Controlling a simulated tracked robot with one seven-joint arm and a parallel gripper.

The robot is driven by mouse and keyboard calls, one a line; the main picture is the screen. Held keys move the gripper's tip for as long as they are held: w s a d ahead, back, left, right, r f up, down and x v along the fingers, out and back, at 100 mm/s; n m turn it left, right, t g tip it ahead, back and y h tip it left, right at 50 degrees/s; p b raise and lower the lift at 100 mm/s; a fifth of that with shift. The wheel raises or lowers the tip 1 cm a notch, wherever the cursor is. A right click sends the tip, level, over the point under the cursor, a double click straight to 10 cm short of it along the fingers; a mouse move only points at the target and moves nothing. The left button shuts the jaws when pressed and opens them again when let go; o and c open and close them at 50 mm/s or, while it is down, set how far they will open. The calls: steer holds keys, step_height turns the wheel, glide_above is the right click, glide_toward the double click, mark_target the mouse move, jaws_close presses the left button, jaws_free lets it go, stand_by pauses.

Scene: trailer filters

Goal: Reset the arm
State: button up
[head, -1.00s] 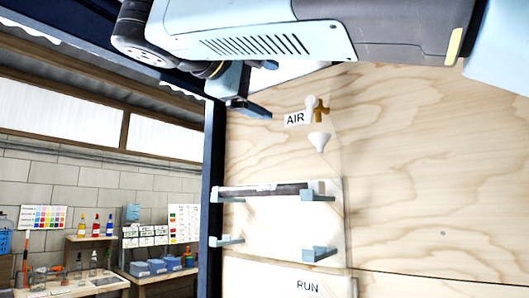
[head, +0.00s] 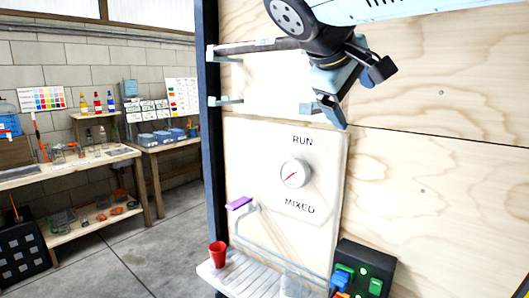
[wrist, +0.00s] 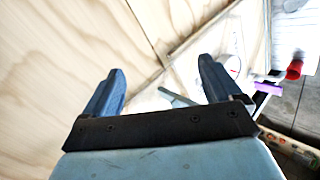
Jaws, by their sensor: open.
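My gripper (head: 362,92) hangs in the upper right of the head view, in front of the wooden wall panel. My arm comes in from the top right above it. In the wrist view both fingers of my gripper (wrist: 160,92) stand well apart with nothing between them. The gripper is open and empty.
A white panel holds a gauge (head: 295,173) between RUN and MIXED labels. Below are a purple-handled lever (head: 239,203), a red cup (head: 217,254) on a slatted shelf (head: 250,279) and a black switch box (head: 364,268). A dark tube (head: 257,47) rests on brackets. Open floor lies left.

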steer(key=s+d+f+m+y, duration=0.2)
steer(key=f, duration=0.5)
steer(key=s+d+f+m+g+y, duration=0.1)
steer(key=s+d+f+m+y, duration=0.1)
steer(key=f, duration=0.5)
steer(key=s+d+f+m+g+y, duration=0.1)
steer(key=s+d+f+m+y, duration=0.1)
steer(key=f, duration=0.5)
steer(key=shift+s+d+f+m+y, duration=0.3)
steer(key=shift+s+d+m, duration=0.2)
steer(key=shift+s+d, duration=0.4)
steer(key=shift+w+d, duration=0.1)
steer(key=shift+w, duration=0.05)
